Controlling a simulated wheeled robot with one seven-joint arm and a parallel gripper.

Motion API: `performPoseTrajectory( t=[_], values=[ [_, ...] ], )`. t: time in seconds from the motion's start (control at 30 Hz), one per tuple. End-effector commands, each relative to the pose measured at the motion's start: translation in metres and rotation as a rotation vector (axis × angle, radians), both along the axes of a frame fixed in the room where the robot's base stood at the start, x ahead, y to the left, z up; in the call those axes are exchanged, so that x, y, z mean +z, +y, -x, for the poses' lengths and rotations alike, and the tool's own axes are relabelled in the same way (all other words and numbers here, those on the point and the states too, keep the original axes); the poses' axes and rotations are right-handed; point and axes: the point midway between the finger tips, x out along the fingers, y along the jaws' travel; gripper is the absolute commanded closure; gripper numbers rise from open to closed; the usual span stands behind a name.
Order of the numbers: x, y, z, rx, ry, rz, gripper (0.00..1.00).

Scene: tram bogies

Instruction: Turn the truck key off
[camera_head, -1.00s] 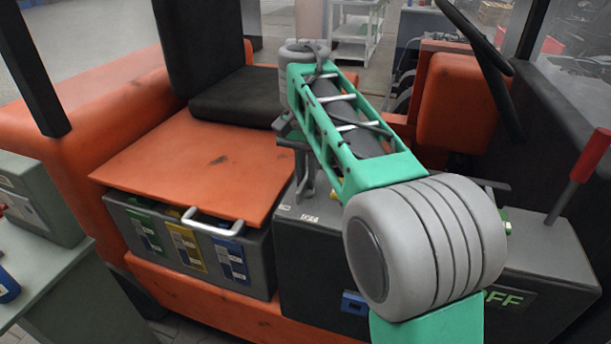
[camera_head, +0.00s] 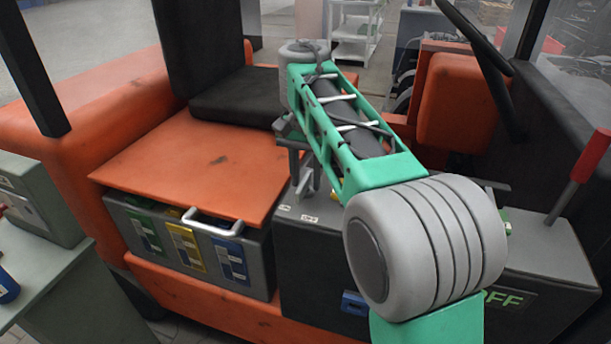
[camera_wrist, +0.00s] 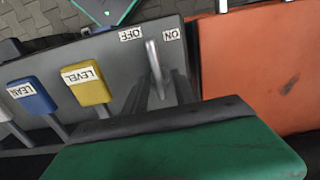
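The key (camera_wrist: 154,66), a slim silver lever, stands on the grey panel in the wrist view. Its far end lies between the OFF label (camera_wrist: 130,34) and the ON label (camera_wrist: 171,34). My gripper (camera_wrist: 162,88) has its dark fingers apart, with the key between them; whether either finger touches it I cannot tell. In the head view my gripper (camera_head: 303,183) points down over the top of the dark console (camera_head: 325,240), beside the orange cover. The key is hard to make out there.
A yellow LEVEL lever (camera_wrist: 88,86) and a blue LEAN lever (camera_wrist: 33,96) stand left of the key in the wrist view. An orange cover (camera_head: 195,165), a black seat (camera_head: 238,97) and a red-handled lever (camera_head: 590,157) surround the console.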

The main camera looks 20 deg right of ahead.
Motion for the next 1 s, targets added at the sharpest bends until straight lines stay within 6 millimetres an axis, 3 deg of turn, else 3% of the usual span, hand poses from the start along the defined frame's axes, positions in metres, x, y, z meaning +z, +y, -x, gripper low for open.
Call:
performPoseTrajectory(
  t=[0.43, 1.0],
  values=[
    [0.074, 0.0, 0.0, 0.0, 0.001, -0.001, 0.67],
    [0.078, -0.003, 0.0, -0.005, 0.0, 0.0, 0.67]
  ],
)
